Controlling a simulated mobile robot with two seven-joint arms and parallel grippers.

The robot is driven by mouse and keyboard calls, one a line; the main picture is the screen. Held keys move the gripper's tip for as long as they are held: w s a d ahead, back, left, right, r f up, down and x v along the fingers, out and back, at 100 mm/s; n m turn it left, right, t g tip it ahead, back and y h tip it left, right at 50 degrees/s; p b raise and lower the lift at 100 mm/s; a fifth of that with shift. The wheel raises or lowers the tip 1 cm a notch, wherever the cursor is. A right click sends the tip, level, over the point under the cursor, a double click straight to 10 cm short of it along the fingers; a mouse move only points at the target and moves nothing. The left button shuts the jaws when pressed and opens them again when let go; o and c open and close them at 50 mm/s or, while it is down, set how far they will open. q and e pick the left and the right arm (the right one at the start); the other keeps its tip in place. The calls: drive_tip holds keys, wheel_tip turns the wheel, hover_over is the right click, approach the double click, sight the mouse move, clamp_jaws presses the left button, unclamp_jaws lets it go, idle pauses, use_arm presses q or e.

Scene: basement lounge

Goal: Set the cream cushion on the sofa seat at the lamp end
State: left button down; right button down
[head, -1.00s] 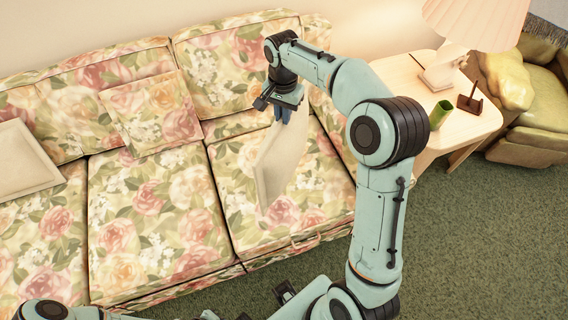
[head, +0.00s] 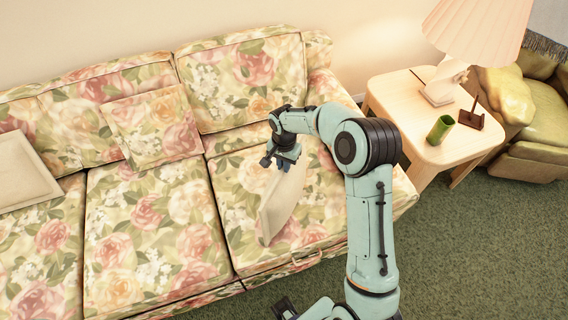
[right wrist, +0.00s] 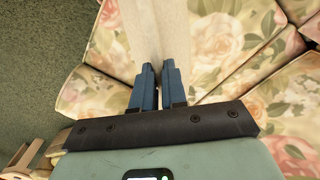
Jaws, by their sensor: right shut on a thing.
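The cream cushion (head: 282,205) hangs on edge, tilted, over the right-hand sofa seat (head: 335,205), the one nearest the lamp (head: 478,40). Its lower tip is close to the seat's front part; I cannot tell if it touches. My right gripper (head: 283,163) is shut on the cushion's upper edge. In the right wrist view, both blue fingers (right wrist: 158,88) close on the cushion's pale strip (right wrist: 158,35), with flowered fabric around it.
A flowered cushion (head: 152,125) leans on the middle backrest. A side table (head: 410,105) beside the sofa's right arm holds the lamp, a green cup (head: 440,130) and a dark stand (head: 472,115). The right-hand seat has bare room around the cushion.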

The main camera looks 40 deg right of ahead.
drive_tip(key=shift+f, duration=0.15)
drive_tip(key=c, duration=1.2)
unclamp_jaws()
drive_tip(key=shift+o, duration=0.2)
drive_tip(key=shift+r, duration=0.2)
drive_tip(key=shift+r, duration=0.3)
wheel_tip(320, 180, up, 12)
drive_tip(key=shift+f+p, duration=0.25)
drive_tip(key=shift+p, duration=0.2)
